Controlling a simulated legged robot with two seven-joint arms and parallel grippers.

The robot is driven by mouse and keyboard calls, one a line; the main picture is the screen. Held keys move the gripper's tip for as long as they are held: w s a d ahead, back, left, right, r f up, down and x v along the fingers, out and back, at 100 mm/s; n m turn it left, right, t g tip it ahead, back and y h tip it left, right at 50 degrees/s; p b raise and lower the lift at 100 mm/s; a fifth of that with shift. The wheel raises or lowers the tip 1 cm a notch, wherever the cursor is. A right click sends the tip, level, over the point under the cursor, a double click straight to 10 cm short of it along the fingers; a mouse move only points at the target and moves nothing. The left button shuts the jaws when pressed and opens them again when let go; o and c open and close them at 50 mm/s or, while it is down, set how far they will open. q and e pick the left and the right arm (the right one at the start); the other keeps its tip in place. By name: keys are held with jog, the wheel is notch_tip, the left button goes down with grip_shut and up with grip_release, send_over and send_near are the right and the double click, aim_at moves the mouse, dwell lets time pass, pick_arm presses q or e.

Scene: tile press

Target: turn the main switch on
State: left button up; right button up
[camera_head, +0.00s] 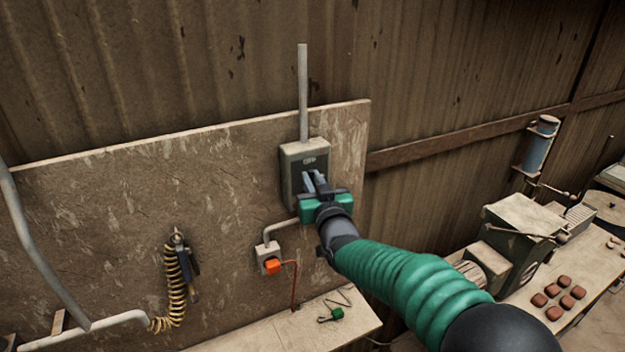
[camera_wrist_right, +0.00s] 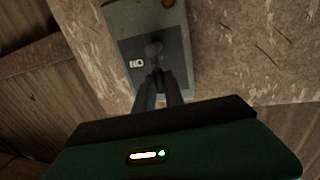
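The main switch is a grey box (camera_head: 292,158) on the wall board, with a conduit rising from its top. My left gripper is not in view.
A green-handled item (camera_head: 337,313) lies on the bench. A press (camera_head: 521,225) and several reddish tiles (camera_head: 553,290) stand at right.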

grip_shut()
jog(key=w+d+f+m+g+y+b, duration=0.2)
jog(key=d+f+m+g+b, duration=0.1)
jog(key=m+b, duration=1.2)
jog(key=shift+d+f+m+b, duration=0.3)
jog(key=shift+d+f+b, duration=0.15)
jog(key=shift+d+f, duration=0.35)
jog(key=shift+w, duration=0.1)
jog(key=o, duration=0.5)
grip_release()
jog(key=shift+o, duration=1.1)
jog(key=shift+w, duration=0.1)
